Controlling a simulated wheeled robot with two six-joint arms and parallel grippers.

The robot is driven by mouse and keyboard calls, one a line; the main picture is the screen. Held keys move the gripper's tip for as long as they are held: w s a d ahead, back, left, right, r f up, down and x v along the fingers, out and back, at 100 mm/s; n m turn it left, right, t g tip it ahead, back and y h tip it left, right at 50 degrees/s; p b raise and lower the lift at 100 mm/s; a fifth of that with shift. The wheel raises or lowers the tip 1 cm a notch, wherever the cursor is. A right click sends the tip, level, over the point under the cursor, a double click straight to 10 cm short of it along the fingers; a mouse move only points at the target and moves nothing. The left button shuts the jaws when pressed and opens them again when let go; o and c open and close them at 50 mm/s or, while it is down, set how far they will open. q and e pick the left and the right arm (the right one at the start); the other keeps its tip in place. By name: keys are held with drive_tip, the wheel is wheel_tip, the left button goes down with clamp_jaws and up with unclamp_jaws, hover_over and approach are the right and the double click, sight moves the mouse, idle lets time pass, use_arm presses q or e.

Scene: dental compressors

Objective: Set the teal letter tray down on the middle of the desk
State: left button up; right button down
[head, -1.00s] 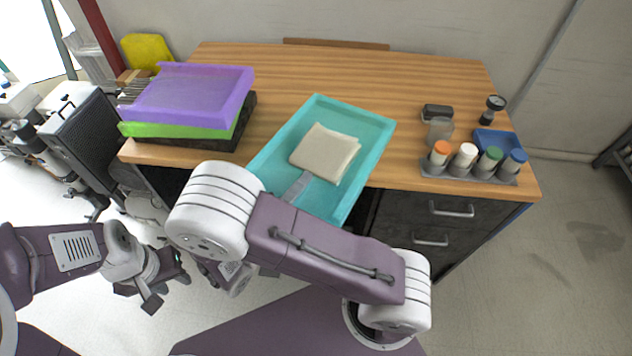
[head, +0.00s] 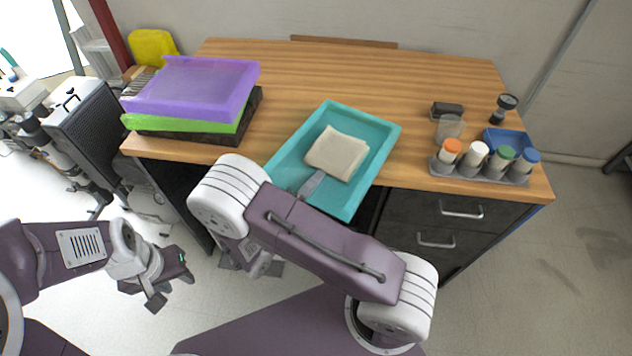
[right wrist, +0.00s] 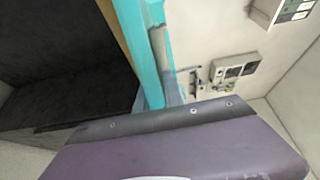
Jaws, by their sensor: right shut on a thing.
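The teal letter tray (head: 384,148) is over the front middle of the desk (head: 420,75), its near end sticking out past the front edge. A beige folded cloth or stack of paper (head: 337,153) lies in it. My right gripper (head: 311,186) is shut on the tray's near wall, with one grey finger showing inside the tray. In the right wrist view the tray wall (right wrist: 142,50) stands between the fingers. I cannot tell whether the tray touches the desk top. My left gripper (head: 170,287) is open and empty, low in front of the desk at left.
Stacked purple (head: 195,85), green and black trays stand on the desk's left. A rack of several capped bottles (head: 480,172), a blue tray (head: 508,140), a clear cup (head: 449,128) and a dark block (head: 447,109) occupy the right. The desk behind the teal tray is clear.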

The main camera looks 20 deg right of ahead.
drive_tip(key=c, duration=1.5)
unclamp_jaws()
drive_tip(key=shift+o, duration=0.2)
drive_tip(key=shift+a+r, duration=0.1)
drive_tip(key=shift+a, duration=0.1)
drive_tip(key=v, duration=1.1)
drive_tip(key=shift+s+a+p, duration=0.25)
drive_tip(key=shift+a+p, duration=0.05)
drive_tip(key=shift+p, duration=0.05)
